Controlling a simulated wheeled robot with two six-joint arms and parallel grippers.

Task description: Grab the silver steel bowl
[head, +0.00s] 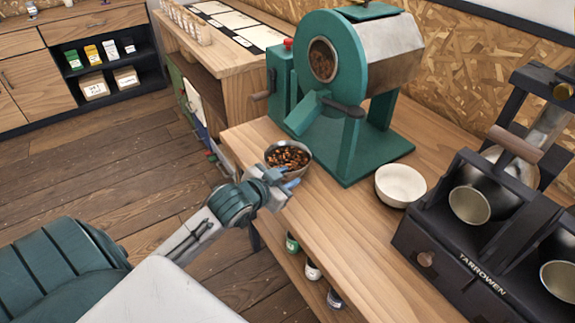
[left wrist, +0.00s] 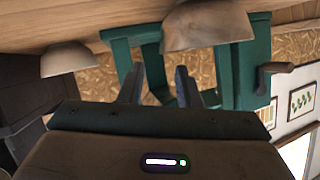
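The silver steel bowl (head: 306,168) sits on the wooden bench in front of the green roaster and holds brown beans. In the left wrist view, which is upside down, a bowl (left wrist: 207,27) hangs at the top, past the right-hand finger. My left gripper (head: 288,178) is at the near side of the bowl, by the bench edge. In the left wrist view its two fingers (left wrist: 160,70) stand apart with nothing between them. I cannot tell whether a finger touches the bowl. My right gripper is not in view.
The green roaster (head: 343,95) stands behind the bowl. A white bowl (head: 400,185) is to the right, also seen in the left wrist view (left wrist: 68,60). A dark sample roaster (head: 450,245) fills the right side. Small jars (head: 312,270) stand on a shelf below the bench.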

